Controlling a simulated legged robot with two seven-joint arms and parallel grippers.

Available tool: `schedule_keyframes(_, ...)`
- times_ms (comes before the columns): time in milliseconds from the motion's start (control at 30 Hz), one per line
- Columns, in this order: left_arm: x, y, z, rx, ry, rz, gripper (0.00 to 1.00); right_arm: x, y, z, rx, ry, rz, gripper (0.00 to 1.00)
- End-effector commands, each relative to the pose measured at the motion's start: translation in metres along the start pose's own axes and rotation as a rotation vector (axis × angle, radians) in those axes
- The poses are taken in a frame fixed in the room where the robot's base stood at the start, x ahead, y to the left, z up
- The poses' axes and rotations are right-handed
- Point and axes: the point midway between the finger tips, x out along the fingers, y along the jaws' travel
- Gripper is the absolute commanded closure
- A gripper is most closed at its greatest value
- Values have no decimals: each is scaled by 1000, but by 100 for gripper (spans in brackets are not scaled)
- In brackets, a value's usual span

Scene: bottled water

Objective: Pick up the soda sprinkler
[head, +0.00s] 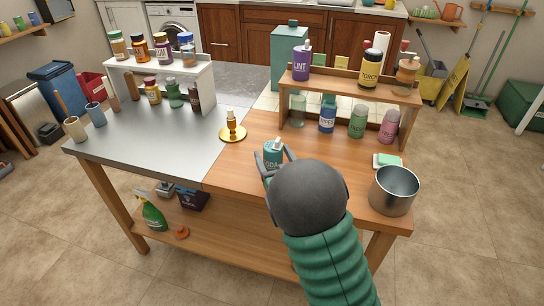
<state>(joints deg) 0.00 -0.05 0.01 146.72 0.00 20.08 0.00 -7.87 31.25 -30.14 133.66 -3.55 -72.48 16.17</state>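The soda sprinkler (272,153) is a teal bottle with a pale cap and partly visible "SODA" lettering. It stands upright on the wooden part of the table, near the middle of the head view. My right gripper (273,162) reaches it from the lower right, with one dark finger on each side of the bottle. The fingers are spread apart, and I see no clear contact. The gripper's round grey wrist hides the bottle's lower part. My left gripper is not in view.
A gold candlestick-like stand (232,128) is close on the left. A wooden shelf (350,91) with several bottles stands behind. A metal pot (394,190) and a green sponge on a dish (388,161) are at right. The steel surface (165,150) has free room.

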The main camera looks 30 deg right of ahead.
Motion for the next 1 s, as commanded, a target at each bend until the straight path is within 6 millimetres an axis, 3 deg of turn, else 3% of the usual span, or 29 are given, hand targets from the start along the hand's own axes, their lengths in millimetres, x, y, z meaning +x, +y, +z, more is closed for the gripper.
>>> schedule_keyframes(67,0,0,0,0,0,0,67,1,0,2,0,-2,0,40)
schedule_keyframes(467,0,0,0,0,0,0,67,1,1,2,1,-3,1,93)
schedule_keyframes(767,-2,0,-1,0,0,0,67,2,0,-1,1,-2,0,94)
schedule_keyframes(1000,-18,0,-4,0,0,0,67,14,-3,-24,1,0,-1,94)
